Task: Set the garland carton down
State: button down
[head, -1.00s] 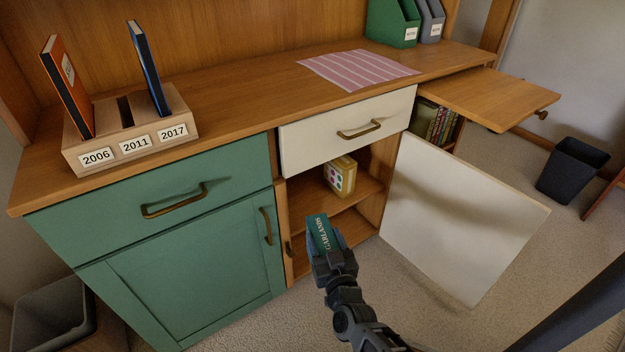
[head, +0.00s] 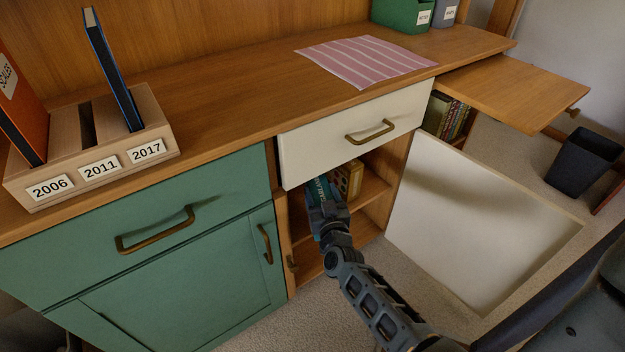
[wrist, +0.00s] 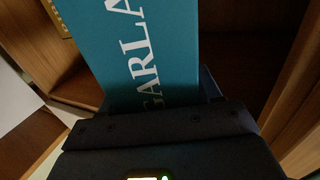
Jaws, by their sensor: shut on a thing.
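The teal garland carton (head: 318,187) is held in my gripper (head: 322,200), at the opening of the cabinet with the white door. In the wrist view the carton (wrist: 135,45), with white lettering, rises from my shut gripper (wrist: 160,115). Its far end is out of sight there. The cabinet's upper shelf (head: 372,190) lies beside and behind the carton. I cannot tell whether the carton touches the shelf.
A yellowish box (head: 348,178) stands on the shelf just right of the carton. The white door (head: 470,225) hangs open to the right. The white drawer (head: 325,145) is shut above the opening. A green cabinet (head: 170,290) adjoins on the left.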

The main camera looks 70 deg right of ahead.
jog(key=w+d+f+b, duration=0.3)
jog(key=w+d+b, duration=0.2)
jog(key=d, duration=0.3)
jog(key=shift+w+d+f, duration=0.25)
jog(key=shift+w, duration=0.4)
jog(key=shift+f, duration=0.1)
jog(key=shift+c, duration=1.1)
grip_release()
